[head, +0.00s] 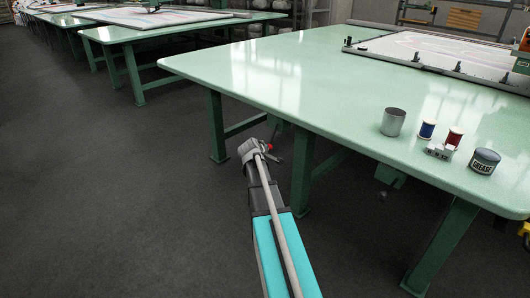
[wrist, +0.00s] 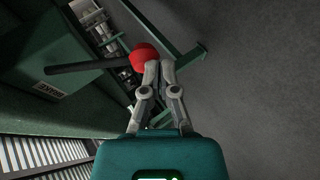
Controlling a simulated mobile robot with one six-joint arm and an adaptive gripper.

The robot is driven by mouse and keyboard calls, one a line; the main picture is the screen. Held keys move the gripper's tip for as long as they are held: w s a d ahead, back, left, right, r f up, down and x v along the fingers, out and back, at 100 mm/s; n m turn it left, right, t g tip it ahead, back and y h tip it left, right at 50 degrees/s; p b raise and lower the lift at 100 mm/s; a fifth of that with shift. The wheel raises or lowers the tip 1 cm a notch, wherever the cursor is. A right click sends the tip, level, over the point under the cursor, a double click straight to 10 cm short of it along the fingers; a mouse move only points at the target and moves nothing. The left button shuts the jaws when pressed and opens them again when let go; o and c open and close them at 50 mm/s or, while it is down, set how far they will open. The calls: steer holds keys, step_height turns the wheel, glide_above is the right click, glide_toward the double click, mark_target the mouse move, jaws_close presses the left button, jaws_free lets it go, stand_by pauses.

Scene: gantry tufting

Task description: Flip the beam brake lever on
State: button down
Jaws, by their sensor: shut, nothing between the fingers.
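The beam brake lever shows in the wrist view as a dark rod (wrist: 90,66) with a round red knob (wrist: 143,56) at its end. The rod comes out of a green housing under the table, which bears a small label (wrist: 48,88) too blurred to read surely. My gripper (wrist: 159,68) is shut and empty, its fingertips right beside the red knob; I cannot tell whether they touch it. In the head view the red knob (head: 269,147) is a small spot by the end of my arm, just off the table's near left edge, and the rod is mostly hidden.
The green table (head: 290,85) stands close on the right, its legs near my arm. On it are a metal cup (head: 392,122), thread spools (head: 427,129), a grease tin (head: 484,161) and a framed panel (head: 440,50). The dark floor (head: 120,200) at left is clear.

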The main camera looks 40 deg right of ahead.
steer(key=s+a+r+p, duration=0.4)
steer(key=s+a, duration=0.2)
steer(key=a, duration=0.5)
steer(key=shift+s+a, duration=0.15)
steer(key=shift+a, duration=0.2)
stand_by(0.6)
